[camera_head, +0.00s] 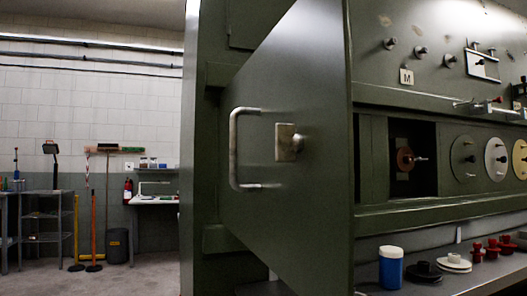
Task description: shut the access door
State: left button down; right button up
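The access door (300,90) is a large dark green panel in the middle of the view. It stands open, swung out from the green fuselage structure (410,60). A pale metal bar handle (234,150) is on the door's face toward its left side. A small worn metal latch plate (288,142) sits to the right of the handle. The door hides part of the structure behind it. Neither of my grippers shows in this view.
Below the openings, a ledge (485,280) holds a blue canister (391,267), dark and white discs and red knobs. A recessed opening (412,158) and round covers (464,158) are at right. A workbench (155,200), shelf rack (40,225) and bin (117,246) stand far left. The left floor (120,280) is largely clear.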

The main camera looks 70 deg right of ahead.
aim_at(298, 218)
jog(key=i+j+z, duration=0.1)
jog(key=z, duration=2.05)
jog(key=k+j, duration=0.05)
